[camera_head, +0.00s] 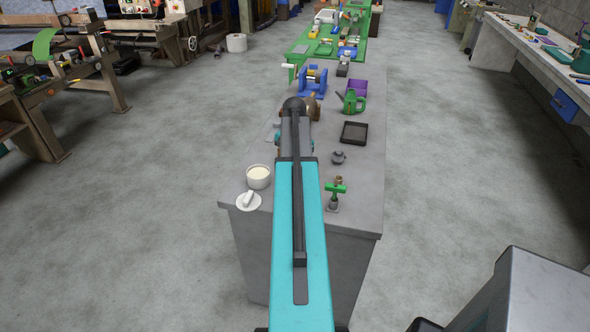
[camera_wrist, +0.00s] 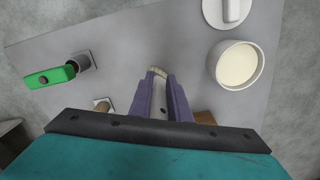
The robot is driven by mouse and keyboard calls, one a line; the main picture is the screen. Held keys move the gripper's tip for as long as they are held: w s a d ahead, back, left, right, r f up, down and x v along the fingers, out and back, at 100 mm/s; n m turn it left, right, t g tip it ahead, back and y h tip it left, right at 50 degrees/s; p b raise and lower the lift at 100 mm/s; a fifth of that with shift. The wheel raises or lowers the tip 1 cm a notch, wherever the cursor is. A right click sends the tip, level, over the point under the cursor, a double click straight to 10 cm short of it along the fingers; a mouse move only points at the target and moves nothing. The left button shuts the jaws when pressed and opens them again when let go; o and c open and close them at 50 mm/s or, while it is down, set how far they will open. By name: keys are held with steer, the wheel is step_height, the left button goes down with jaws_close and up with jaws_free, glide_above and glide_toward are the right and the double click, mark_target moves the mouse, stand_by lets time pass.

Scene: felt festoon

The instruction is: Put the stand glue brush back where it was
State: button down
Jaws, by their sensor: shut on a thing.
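My gripper (camera_wrist: 160,85) points down over the grey bench, its two purple fingers shut on the brush (camera_wrist: 157,71). In the head view my teal arm hides the gripper and brush. A white pot of cream glue (camera_wrist: 238,65) stands right of the gripper, also in the head view (camera_head: 258,177). Left of the gripper, a small brown piece (camera_wrist: 102,104) sits on a pale plate, partly hidden by my wrist. I cannot tell which piece is the brush's stand.
A white lid (camera_head: 249,201) lies by the pot at the bench's (camera_head: 350,229) near edge. A green-topped tool (camera_head: 335,189) stands upright at right. Beyond are a dark knob (camera_head: 338,157), a black tray (camera_head: 355,132) and a green watering can (camera_head: 351,102).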

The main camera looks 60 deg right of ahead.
steer(key=c, duration=1.6)
jaws_free()
step_height(320, 180, up, 12)
steer(key=p, duration=0.6)
steer(key=shift+d+p, duration=0.15)
steer(key=shift+p, duration=0.2)
